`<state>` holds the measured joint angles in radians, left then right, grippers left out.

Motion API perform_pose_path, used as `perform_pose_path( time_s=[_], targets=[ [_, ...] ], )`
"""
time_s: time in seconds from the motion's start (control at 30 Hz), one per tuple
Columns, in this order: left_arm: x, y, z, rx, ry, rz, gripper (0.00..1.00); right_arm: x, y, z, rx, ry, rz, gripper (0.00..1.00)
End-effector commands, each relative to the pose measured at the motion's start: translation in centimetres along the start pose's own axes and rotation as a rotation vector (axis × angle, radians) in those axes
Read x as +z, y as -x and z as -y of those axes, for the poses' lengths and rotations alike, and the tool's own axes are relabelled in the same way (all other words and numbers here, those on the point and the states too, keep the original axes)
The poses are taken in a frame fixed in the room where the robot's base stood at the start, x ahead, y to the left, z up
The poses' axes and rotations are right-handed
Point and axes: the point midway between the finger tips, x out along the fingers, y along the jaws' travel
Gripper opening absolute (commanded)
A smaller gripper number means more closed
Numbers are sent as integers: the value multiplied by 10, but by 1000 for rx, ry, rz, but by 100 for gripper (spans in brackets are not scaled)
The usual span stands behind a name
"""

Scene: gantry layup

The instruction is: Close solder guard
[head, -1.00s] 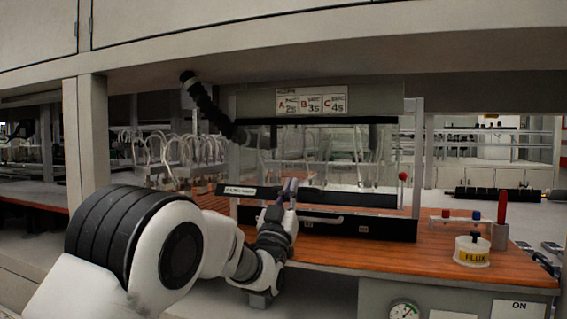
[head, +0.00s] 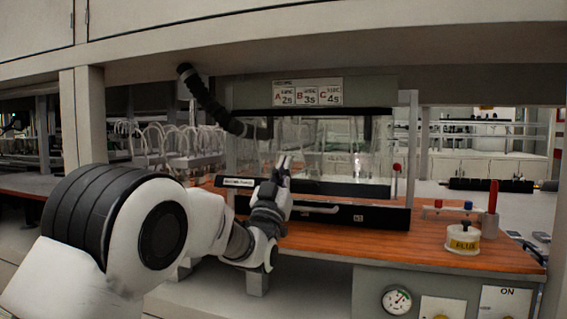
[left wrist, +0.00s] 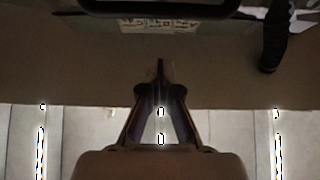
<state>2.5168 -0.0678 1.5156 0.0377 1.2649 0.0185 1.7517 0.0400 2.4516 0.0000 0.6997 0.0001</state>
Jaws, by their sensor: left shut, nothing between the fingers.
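The solder guard is a clear panel (head: 315,150) on the bench station, with a black bar (head: 350,189) along its lower edge and a pale label at the bar's left end. The bar sits low, just above a black front (head: 385,217) with a pale handle. My left gripper (head: 283,160) is shut and empty, fingers pointing up, in front of the panel and overlapping the bar in the picture. I cannot tell whether it touches. Its closed fingers also show in the left wrist view (left wrist: 160,68). My right gripper is out of view.
A black hose (head: 200,92) hangs at the upper left, and a recipe card (head: 307,93) is above the panel. A flux jar (head: 463,239) and a red-handled tool (head: 492,197) stand on the orange bench top (head: 400,251) at right. A shelf overhangs the station.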

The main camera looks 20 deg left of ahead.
Motion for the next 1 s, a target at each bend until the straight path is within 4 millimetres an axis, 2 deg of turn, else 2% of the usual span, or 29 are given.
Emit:
perform_pose_path(
  time_s=[0.03, 0.2, 0.3, 0.47, 0.53, 0.57, 0.6, 0.77, 0.83, 0.9, 1.0],
  targets=[
    [12, 24, -1, 1, -1, 12, 0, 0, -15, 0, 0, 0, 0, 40],
    [17, 69, -1, 1, -1, 11, 0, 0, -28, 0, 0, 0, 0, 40],
    [18, 86, -1, 0, 0, 8, 0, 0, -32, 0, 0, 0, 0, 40],
    [12, 97, -1, 0, 5, -20, 0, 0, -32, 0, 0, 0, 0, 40],
    [7, 107, 1, -5, 9, -50, 0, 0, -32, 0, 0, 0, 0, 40],
    [3, 112, 1, -7, 10, -58, 0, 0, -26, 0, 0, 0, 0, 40],
    [-5, 113, 2, -9, 11, -57, 0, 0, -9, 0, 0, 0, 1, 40],
    [-16, 123, 2, -15, 10, 0, 0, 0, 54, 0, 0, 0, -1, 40],
    [-21, 126, 1, -15, 7, 44, 0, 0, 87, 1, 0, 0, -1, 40],
    [-24, 129, 0, -14, 4, 98, 0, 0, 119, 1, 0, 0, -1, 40],
    [-23, 133, -1, -12, 0, 173, 0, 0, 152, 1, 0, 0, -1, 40]
  ],
)
